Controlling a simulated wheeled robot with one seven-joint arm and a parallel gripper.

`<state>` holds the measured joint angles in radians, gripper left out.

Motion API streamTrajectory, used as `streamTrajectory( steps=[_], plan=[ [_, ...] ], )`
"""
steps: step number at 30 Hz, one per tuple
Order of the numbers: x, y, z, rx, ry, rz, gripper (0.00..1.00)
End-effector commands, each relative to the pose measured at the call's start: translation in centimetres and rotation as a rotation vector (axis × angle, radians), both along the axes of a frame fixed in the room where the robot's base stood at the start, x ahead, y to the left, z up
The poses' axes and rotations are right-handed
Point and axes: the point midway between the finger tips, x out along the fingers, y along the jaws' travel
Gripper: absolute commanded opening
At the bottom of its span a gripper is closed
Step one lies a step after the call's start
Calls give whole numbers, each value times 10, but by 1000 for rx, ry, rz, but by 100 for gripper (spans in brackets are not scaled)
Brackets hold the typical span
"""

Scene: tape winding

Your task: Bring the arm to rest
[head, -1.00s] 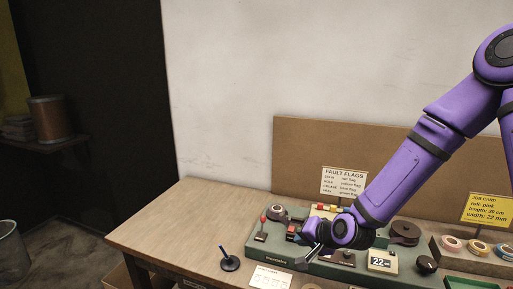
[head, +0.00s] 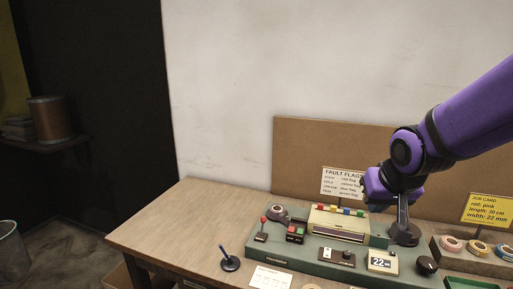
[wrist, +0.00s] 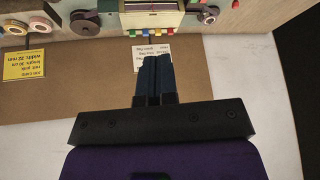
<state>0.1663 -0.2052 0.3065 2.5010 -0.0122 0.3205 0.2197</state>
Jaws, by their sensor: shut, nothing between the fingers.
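My gripper (wrist: 161,62) is shut and empty in the wrist view, its two dark fingers side by side and nothing between them. In the head view my purple arm reaches in from the right, with the wrist raised above the right part of the green tape-winding machine (head: 325,268). The fingers are hard to make out there against the dark parts behind. In the wrist view the fault flags sign (wrist: 152,50) shows just beyond the fingertips, partly covered by them.
The machine carries coloured flags (head: 346,211), a width display (head: 381,263) and a dark knob (head: 427,265). Tape rolls (head: 479,248) sit in a rack at the right. A yellow job card (head: 488,209) stands behind. The table's left part (head: 165,225) is mostly clear.

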Motion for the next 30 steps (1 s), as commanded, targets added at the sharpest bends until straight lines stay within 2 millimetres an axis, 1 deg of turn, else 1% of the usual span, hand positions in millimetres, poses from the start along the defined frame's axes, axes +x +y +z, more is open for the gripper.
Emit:
streamTrajectory(
  steps=[1, 3, 5, 9, 12, 15, 18, 21, 24, 30],
  plan=[
    [-11, -5, 14, -16, -5, 0, 0],
    [-27, -11, 28, -34, 1, 0, 0],
    [-41, -16, 40, -45, 5, 1, 0],
    [-77, -28, 64, -60, 18, 7, 0],
    [-104, -35, 79, -60, 26, 14, 0],
    [-129, -42, 89, -54, 38, 25, 0],
    [-149, -47, 96, -45, 46, 34, 0],
    [-162, -50, 100, -39, 52, 44, 0],
    [-168, -52, 101, -34, 57, 48, 0],
    [-169, -52, 101, -34, 58, 49, 0]
  ],
)
